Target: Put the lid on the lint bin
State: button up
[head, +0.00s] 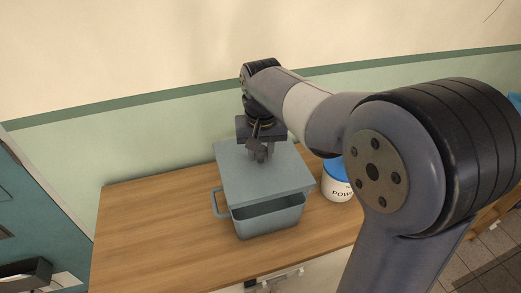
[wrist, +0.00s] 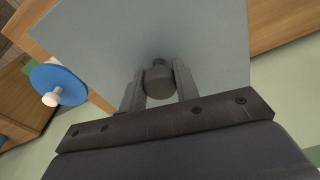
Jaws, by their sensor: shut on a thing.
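The lid (head: 262,178) is a flat grey-blue square plate. In the head view it is over the lint bin (head: 268,218), a grey-blue box with a side handle. A dark opening shows along the bin's front under the lid, so the lid looks raised or tilted there. Whether its back edge touches the bin is hidden. My gripper (head: 257,155) is above the lid, shut on its knob. In the wrist view, my gripper's fingers (wrist: 160,88) are on both sides of the round knob (wrist: 158,78), and the lid (wrist: 190,35) fills the upper middle.
The bin stands on a wooden counter (head: 150,225). A white tub with a blue lid (head: 338,180) stands close to its right, partly behind my arm. The counter's left part is clear. A green and cream wall (head: 120,150) is behind.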

aim_at(261, 163)
jog(key=shift+f+b, duration=2.15)
jog(key=shift+f, duration=0.85)
jog(key=shift+s+f, duration=0.1)
jog(key=shift+f, duration=0.7)
dwell(0.5)
jog(key=o, duration=1.1)
jog(key=shift+c, duration=0.2)
jog(key=shift+o, duration=0.6)
jog(key=o, duration=0.4)
